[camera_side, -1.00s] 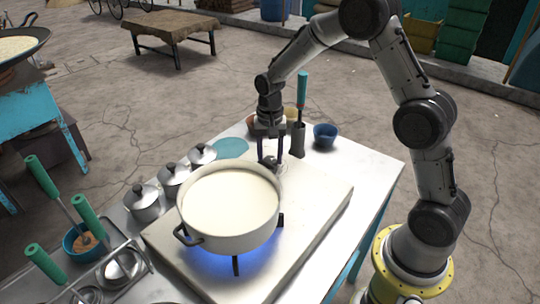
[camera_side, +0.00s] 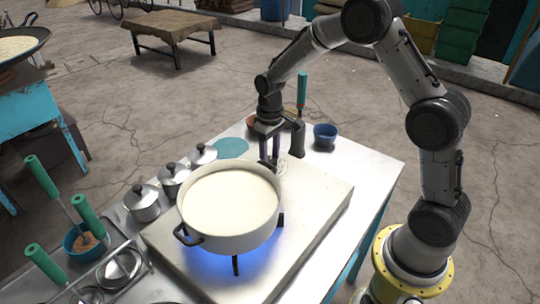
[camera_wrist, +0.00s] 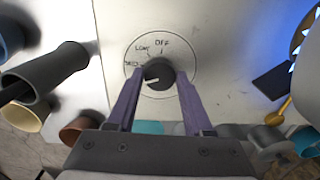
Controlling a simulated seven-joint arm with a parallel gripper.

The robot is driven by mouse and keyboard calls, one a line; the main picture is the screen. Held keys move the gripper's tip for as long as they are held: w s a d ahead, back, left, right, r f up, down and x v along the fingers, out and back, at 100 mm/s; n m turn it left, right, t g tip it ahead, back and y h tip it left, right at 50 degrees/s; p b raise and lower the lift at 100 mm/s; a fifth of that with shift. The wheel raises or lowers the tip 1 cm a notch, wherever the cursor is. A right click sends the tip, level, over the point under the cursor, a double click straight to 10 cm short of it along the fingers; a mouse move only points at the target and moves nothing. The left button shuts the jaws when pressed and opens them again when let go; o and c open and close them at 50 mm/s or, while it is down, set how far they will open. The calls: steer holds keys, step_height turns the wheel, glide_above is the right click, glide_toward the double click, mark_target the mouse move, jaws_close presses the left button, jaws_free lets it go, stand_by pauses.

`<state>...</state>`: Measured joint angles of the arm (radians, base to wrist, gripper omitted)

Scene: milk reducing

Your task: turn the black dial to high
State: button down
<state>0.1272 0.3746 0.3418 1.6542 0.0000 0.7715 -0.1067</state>
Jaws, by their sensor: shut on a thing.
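The black dial (camera_wrist: 160,75) sits on the pale stove top inside a thin marked ring. Its white pointer line points left and slightly down, toward my left finger. OFF shows above the dial, LOW at upper left, and a third label at left is too small to read surely. Any further label is hidden. My gripper (camera_wrist: 158,95) has a finger on each side of the dial and is shut on it; it also shows in the side view (camera_side: 270,164), pointing down at the stove's far edge. The dial is mostly hidden there.
A large white pot of milk (camera_side: 228,241) stands over a blue flame on the stove (camera_side: 310,215), close to my gripper. A dark holder with a green-handled tool (camera_side: 301,95) and a blue bowl (camera_side: 325,134) stand behind. Lidded pots (camera_side: 142,205) stand at left.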

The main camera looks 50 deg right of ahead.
mark_target(270, 160)
steer(key=shift+r+n, duration=0.1)
steer(key=shift+n, duration=0.7)
steer(key=shift+c, duration=1.5)
jaws_free()
step_height(270, 160, up, 14)
